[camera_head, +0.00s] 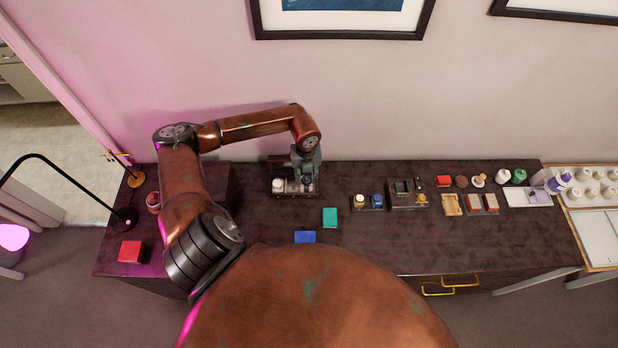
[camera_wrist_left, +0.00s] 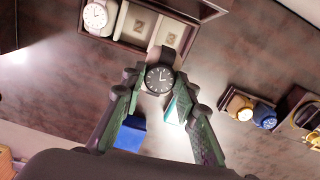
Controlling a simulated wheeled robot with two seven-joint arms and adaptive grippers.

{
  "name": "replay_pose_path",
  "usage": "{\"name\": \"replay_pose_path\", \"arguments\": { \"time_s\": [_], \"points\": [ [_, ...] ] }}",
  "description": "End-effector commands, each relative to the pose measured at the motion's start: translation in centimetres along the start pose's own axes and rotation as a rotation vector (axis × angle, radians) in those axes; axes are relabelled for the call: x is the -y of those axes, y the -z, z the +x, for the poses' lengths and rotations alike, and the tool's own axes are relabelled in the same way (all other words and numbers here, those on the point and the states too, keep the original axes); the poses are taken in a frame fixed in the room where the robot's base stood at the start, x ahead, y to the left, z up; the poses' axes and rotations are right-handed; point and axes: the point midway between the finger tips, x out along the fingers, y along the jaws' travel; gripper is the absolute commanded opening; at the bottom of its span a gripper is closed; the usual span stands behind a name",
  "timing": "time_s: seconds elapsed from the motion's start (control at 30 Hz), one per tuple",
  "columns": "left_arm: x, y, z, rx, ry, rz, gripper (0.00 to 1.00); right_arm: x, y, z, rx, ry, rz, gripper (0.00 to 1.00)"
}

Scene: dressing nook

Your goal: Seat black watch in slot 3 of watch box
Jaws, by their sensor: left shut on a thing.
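The black watch (camera_wrist_left: 159,79), with a dark round face and dark strap, is held between the fingertips of my left gripper (camera_wrist_left: 158,88), which is shut on it. In the head view my left gripper (camera_head: 306,181) is over the right part of the watch box and hides the watch. The watch box (camera_head: 292,195) is dark with pale cushions; in the left wrist view the box (camera_wrist_left: 130,43) shows a white-faced watch (camera_wrist_left: 96,16) in its left slot and two empty numbered cushions. The black watch's strap overlaps the box's near rim; contact cannot be told.
A teal box (camera_head: 330,217) and a blue box (camera_head: 305,237) lie in front of the watch box. A stand with a gold and a blue watch (camera_head: 368,203) is to the right. A red box (camera_head: 131,251) lies at the left. Bare tabletop lies at front right.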

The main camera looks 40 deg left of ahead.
Motion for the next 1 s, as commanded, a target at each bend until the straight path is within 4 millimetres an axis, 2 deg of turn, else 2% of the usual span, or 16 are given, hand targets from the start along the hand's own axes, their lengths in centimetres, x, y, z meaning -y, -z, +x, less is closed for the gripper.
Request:
{"name": "replay_pose_path", "arguments": {
  "time_s": [0.1,0.2,0.43,0.63,1.0],
  "points": [
    [0.7,-1.4,2.0,-0.003,0.0,-0.003,0.02,-0.1,0.1,-0.4,0.0,-0.001,-0.001,0.33],
    [1.0,-2.2,3.1,-0.003,-0.001,-0.002,0.02,-0.1,0.1,-0.6,0.0,-0.001,-0.001,0.33],
    [1.3,-3.1,4.3,-0.002,-0.001,0.0,0.02,-0.1,0.1,-0.7,0.0,-0.001,-0.001,0.33],
    [1.3,-3.1,7.0,-0.004,-0.001,0.0,0.02,-0.1,0.1,-1.0,0.0,0.0,0.0,0.33],
    [1.3,-3.2,7.7,-0.001,-0.002,0.001,0.02,0.5,0.1,-0.7,-0.001,0.005,0.002,0.33]
  ]
}}
